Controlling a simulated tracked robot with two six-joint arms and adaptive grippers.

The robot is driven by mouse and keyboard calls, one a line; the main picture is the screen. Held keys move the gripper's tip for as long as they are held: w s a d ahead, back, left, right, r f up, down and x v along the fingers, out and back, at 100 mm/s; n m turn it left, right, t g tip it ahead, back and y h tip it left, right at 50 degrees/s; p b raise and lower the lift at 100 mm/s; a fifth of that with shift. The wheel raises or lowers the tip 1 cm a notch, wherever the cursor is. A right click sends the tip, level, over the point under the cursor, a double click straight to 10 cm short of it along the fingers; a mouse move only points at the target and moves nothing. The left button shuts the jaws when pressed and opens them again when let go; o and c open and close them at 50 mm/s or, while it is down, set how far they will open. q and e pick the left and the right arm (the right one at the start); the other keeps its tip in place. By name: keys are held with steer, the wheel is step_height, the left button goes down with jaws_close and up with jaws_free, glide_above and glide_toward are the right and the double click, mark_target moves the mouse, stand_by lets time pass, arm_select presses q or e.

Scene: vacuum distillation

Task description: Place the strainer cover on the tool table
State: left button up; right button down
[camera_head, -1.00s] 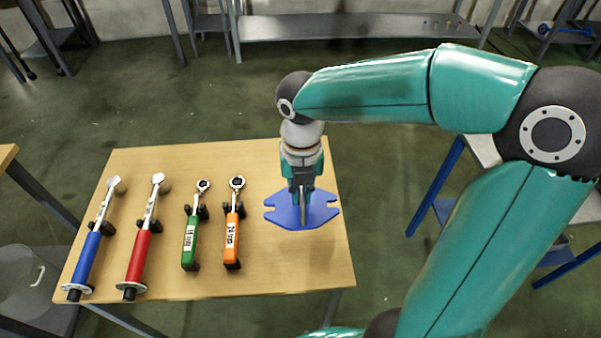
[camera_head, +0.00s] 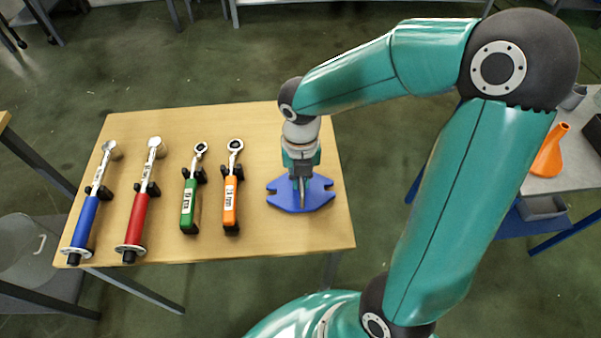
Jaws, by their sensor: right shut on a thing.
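The strainer cover is the flat blue plate (camera_head: 318,195) with notched edges at the right part of the wooden tool table (camera_head: 285,238). My right gripper (camera_head: 301,197) points down over the plate's middle, its fingers shut on a part there that is mostly hidden by them. The plate looks level and very near or on the tabletop; I cannot tell whether it touches. My left gripper is not in view.
A blue-handled wrench (camera_head: 85,222), a red-handled wrench (camera_head: 137,222), a green ratchet (camera_head: 188,205) and an orange ratchet (camera_head: 230,205) lie left of the plate. An orange funnel (camera_head: 551,150) stands on a grey table at right.

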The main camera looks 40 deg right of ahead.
steer(key=c, duration=1.7)
jaws_free()
steer(key=o, duration=0.5)
steer(key=shift+r, duration=0.15)
step_height(320, 180, up, 12)
steer(key=shift+f+p, duration=0.1)
steer(key=shift+p, duration=0.9)
